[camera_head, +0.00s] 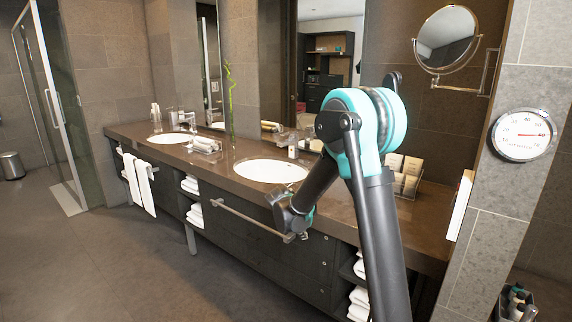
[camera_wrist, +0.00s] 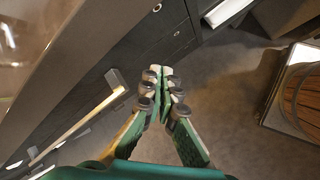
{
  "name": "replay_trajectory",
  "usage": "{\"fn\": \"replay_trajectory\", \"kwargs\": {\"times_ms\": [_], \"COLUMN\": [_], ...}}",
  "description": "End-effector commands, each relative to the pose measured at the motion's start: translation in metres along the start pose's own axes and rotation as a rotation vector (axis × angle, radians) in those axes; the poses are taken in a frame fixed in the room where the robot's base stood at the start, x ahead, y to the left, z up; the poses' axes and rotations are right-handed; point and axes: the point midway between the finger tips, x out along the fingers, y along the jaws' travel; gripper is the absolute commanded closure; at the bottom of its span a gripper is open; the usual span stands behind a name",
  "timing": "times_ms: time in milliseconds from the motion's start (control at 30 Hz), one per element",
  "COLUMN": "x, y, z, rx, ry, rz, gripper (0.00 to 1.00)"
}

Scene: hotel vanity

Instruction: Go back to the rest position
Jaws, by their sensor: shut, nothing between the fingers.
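My gripper (camera_wrist: 162,80) shows in the wrist view with its green fingers together, shut and empty, pointing down past the vanity front toward the floor. In the head view my arm rises at right of centre and bends down, so the wrist hangs in front of the vanity's drawers, close to the towel bar (camera_head: 250,219). The fingertips are too small to make out there. In the wrist view the bar (camera_wrist: 78,125) lies left of the fingers; I cannot tell how wide the gap is.
The brown vanity counter (camera_head: 225,160) holds two white basins; the nearer basin (camera_head: 270,171) is beside my arm. White towels (camera_head: 140,185) hang at its front. A round mirror (camera_head: 446,40) and a dial (camera_head: 523,135) are at right. The floor (camera_head: 120,265) at left is clear.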

Motion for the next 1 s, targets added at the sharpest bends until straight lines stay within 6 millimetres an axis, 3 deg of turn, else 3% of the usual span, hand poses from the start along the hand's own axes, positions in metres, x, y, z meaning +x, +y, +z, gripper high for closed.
{"fn": "replay_trajectory", "kwargs": {"times_ms": [33,200,500,800,1000], "x": [-0.007,-0.029,-0.061,-0.082,-0.087], "y": [-0.013,-0.058,-0.154,-0.252,-0.287], "z": [0.02,0.067,0.124,0.144,0.144], "rx": [0.083,0.373,0.894,1.394,1.584], "ry": [0.014,0.067,0.142,0.195,0.212], "rz": [-0.015,-0.067,-0.169,-0.28,-0.328], "gripper": [1.0,1.0,1.0,1.0,1.0]}}
